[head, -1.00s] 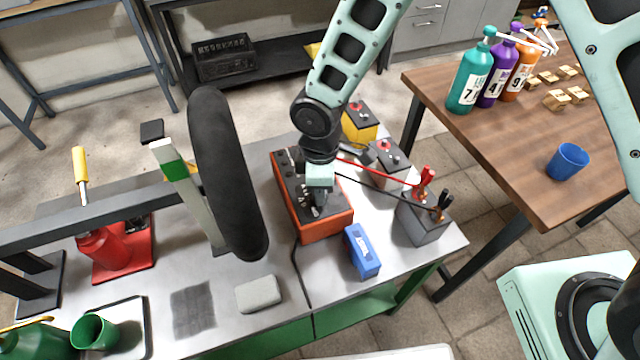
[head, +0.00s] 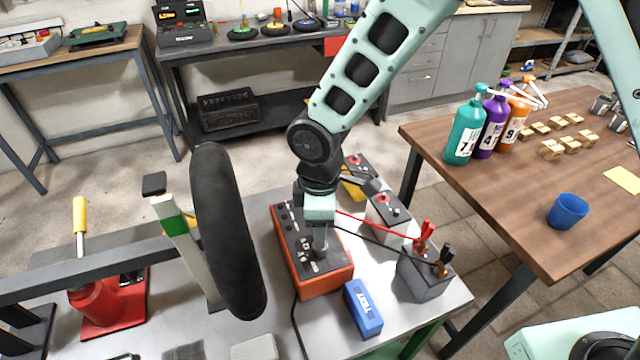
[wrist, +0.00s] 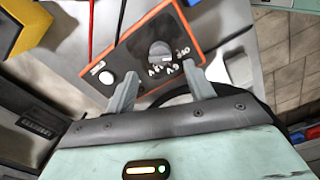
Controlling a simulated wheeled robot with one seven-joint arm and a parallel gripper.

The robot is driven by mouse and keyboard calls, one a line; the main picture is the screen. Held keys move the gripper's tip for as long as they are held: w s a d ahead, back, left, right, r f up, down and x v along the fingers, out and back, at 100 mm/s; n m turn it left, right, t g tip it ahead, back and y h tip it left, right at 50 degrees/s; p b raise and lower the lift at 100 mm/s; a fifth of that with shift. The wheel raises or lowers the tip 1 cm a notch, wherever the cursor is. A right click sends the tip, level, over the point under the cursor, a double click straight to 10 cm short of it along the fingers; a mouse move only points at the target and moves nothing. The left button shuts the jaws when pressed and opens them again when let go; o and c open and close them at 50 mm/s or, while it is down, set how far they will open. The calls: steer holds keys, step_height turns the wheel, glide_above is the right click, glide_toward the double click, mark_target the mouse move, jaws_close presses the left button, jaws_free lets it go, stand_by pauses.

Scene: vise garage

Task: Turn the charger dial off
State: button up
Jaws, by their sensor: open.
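The battery charger (head: 325,285) is an orange box with a dark top panel on the metal workbench, below my arm. Its grey round dial (wrist: 160,51) shows in the wrist view, with white markings beside it. I cannot clearly read which marking the dial points to. My gripper (wrist: 160,83) is open and empty, pointing down over the charger. Its two fingers lie on either side of the dial's lower side in the wrist view and appear apart from it. In the head view my gripper (head: 320,240) hides part of the panel.
Red and black cables run to a grey battery (head: 424,279) right of the charger. A black tire (head: 228,230) stands close on the left. A wooden table (head: 490,195) with bottles is at the right.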

step_height(320, 180, up, 12)
steer(key=shift+f, duration=0.25)
stand_by(0.4)
steer(key=s+d+r+m, duration=0.1)
steer(key=s+d+m, duration=0.3)
steer(key=s, duration=0.5)
steer(key=s+d+r+m, duration=0.2)
steer(key=s+d+m, duration=0.3)
steer(key=s, duration=0.3)
steer(key=shift+s+d+r+y, duration=0.2)
steer(key=shift+s+d+y, duration=0.15)
steer(key=shift+d, duration=0.3)
